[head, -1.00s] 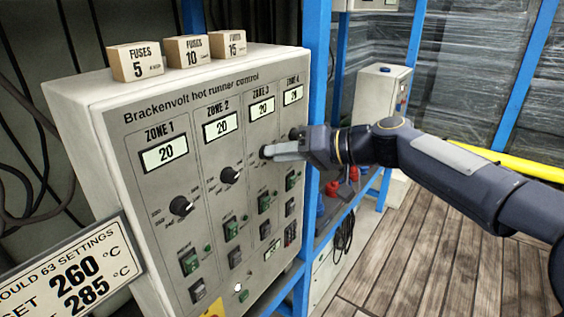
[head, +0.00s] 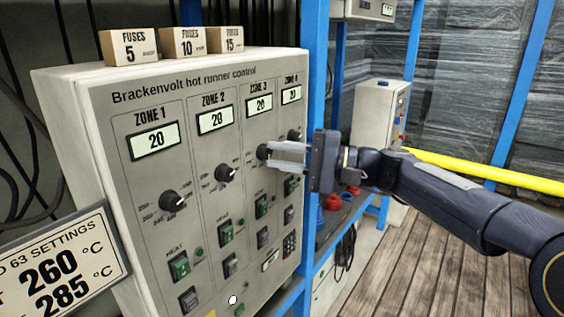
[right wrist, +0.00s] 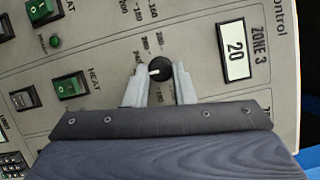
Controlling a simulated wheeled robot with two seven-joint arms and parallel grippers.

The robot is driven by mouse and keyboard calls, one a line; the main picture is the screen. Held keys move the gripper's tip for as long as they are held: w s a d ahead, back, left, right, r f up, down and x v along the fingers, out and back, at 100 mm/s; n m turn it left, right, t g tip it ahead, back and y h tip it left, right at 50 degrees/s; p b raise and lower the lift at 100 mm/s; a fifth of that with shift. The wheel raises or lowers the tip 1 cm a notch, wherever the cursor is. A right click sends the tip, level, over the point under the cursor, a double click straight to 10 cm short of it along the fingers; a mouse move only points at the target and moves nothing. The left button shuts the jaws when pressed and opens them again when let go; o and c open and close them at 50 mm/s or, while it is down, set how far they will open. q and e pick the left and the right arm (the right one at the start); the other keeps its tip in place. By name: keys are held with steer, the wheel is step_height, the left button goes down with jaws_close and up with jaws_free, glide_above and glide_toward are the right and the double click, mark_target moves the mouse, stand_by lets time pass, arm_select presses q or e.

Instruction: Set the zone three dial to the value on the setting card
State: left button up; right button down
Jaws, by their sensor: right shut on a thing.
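The zone three dial (head: 263,151) is a round black knob on the grey control panel, below the zone 3 display (head: 258,104), which reads 20. My right gripper (head: 270,157) has its pale fingers at this dial. Some scale numbers are too blurred to read. The setting card (head: 62,258), cut off at the left edge, shows 260 °C and 285 °C. My left gripper is not in view.
The zone 1 dial (head: 175,201) and zone 2 dial (head: 226,173) are to the left, the zone 4 dial (head: 294,134) close on the right. Green heat switches (head: 226,233) sit below. Fuse boxes (head: 180,42) stand on the cabinet. A blue post (head: 315,75) rises beside it.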

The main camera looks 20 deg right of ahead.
steer(key=m, duration=0.2)
steer(key=m+t+y+b, duration=0.1)
steer(key=shift+f+m+b, duration=0.3)
steer(key=shift+m, duration=0.1)
steer(key=m+t+b, duration=0.1)
steer(key=m+t, duration=0.1)
steer(key=m, duration=0.2)
steer(key=shift+f, duration=0.15)
steer(key=m+t, duration=0.1)
steer(key=m, duration=0.1)
steer(key=m+t+b, duration=0.1)
steer(key=m, duration=0.1)
steer(key=shift+s+a+m, duration=0.15)
steer(key=shift+m, duration=0.25)
steer(key=shift+a+m+t+h+b, duration=0.1)
steer(key=shift+m+t+h+b, duration=0.65)
steer(key=shift+m, duration=1.15)
steer(key=shift+m+t, duration=0.35)
steer(key=shift+m, duration=0.05)
steer(key=c, duration=1.2)
jaws_free()
steer(key=v, duration=0.8)
